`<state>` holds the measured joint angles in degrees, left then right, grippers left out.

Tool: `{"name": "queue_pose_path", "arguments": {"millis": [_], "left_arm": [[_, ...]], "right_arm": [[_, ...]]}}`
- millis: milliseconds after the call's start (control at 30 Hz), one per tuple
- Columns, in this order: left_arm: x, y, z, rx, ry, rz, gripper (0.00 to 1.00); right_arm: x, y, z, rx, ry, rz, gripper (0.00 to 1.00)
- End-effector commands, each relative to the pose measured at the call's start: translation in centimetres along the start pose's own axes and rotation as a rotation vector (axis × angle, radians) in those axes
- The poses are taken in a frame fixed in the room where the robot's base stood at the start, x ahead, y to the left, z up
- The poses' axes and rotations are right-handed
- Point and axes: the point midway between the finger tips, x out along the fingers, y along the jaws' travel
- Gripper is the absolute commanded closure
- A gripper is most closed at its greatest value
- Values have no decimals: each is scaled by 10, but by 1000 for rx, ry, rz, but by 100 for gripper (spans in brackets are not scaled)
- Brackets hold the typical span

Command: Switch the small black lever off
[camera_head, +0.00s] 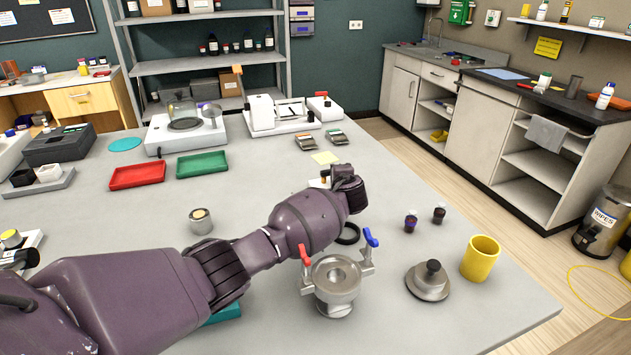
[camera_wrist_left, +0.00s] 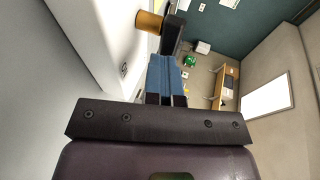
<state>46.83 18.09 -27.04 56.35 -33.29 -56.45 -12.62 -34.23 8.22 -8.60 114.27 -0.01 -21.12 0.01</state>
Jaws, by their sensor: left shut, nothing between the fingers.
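My left gripper (camera_head: 348,185) reaches over the middle of the table, its fingers mostly hidden in the head view. In the left wrist view its blue fingers (camera_wrist_left: 165,72) are together and empty. A black lever-like piece (camera_wrist_left: 174,32) stands just beyond the fingertips there, beside an orange cylinder (camera_wrist_left: 148,22). I cannot tell whether the fingers touch it. In the head view a small white object with an orange spot (camera_head: 317,183) shows partly behind the gripper; the black lever itself cannot be made out there. My right gripper is not in view.
A metal pot with red and blue handles (camera_head: 335,280) stands just in front of my left arm. A metal lid (camera_head: 428,282), a yellow cup (camera_head: 480,258) and two small dark bottles stand to the right. Red (camera_head: 137,175) and green (camera_head: 202,164) trays lie behind the arm.

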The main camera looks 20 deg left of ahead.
Motion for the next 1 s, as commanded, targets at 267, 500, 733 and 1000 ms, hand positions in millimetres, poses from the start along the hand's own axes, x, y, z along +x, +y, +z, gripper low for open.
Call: {"name": "queue_pose_path", "arguments": {"millis": [267, 500, 733, 1000], "left_arm": [[1, -3, -2, -1, 6, -5, 100], [1, -4, -3, -1, 8, -6, 100], [-2, -12, -3, -3, 10, -9, 100], [-16, -55, -2, -6, 9, -11, 100]], "right_arm": [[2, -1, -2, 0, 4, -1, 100], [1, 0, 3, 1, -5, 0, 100], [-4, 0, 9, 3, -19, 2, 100], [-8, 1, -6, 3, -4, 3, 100]]}}
